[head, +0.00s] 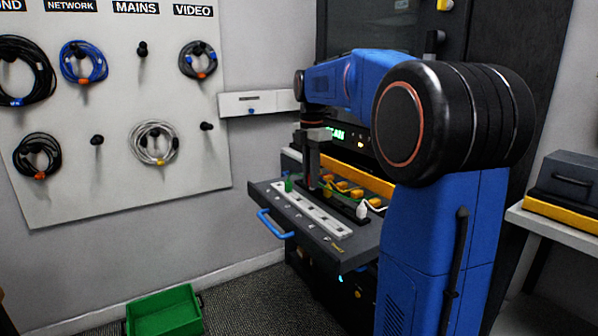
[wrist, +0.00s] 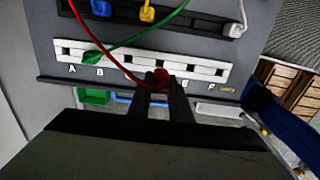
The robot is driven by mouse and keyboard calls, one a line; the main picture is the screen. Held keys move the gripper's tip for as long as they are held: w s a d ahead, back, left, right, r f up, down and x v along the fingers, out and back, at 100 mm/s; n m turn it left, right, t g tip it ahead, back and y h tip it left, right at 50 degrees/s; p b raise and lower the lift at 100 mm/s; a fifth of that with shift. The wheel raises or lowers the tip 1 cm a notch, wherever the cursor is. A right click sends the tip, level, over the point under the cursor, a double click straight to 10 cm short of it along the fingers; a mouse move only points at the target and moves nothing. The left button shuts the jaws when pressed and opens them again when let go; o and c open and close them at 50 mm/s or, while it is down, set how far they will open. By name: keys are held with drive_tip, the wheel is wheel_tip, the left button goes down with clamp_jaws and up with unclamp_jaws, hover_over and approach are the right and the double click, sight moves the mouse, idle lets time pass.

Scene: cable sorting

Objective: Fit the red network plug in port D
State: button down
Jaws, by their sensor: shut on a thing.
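In the wrist view my gripper (wrist: 160,82) is shut on the red plug (wrist: 161,75), whose red cable (wrist: 100,55) runs up to the left. The plug is at the white port strip (wrist: 130,62), left of the label E (wrist: 185,82), around where C and D would be. In the head view my gripper (head: 313,180) points down over the strip (head: 310,208); the red plug is not clear there.
A green plug (wrist: 92,57) sits at the strip near B. A dark rail behind holds yellow plugs (wrist: 147,12) and a white plug (wrist: 234,30). The shelf has a blue handle (head: 273,224). A green bin (head: 164,312) is on the floor; cables hang on the wall board (head: 110,190).

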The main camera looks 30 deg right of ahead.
drive_tip(key=shift+a+f, duration=0.15)
drive_tip(key=shift+f, duration=2)
drive_tip(key=shift+f, duration=1.5)
idle(2.1)
drive_tip(key=c, duration=1.5)
unclamp_jaws()
drive_tip(key=shift+c, duration=0.2)
drive_tip(key=shift+o, duration=0.7)
drive_tip(key=o, duration=0.4)
drive_tip(key=shift+c, duration=0.2)
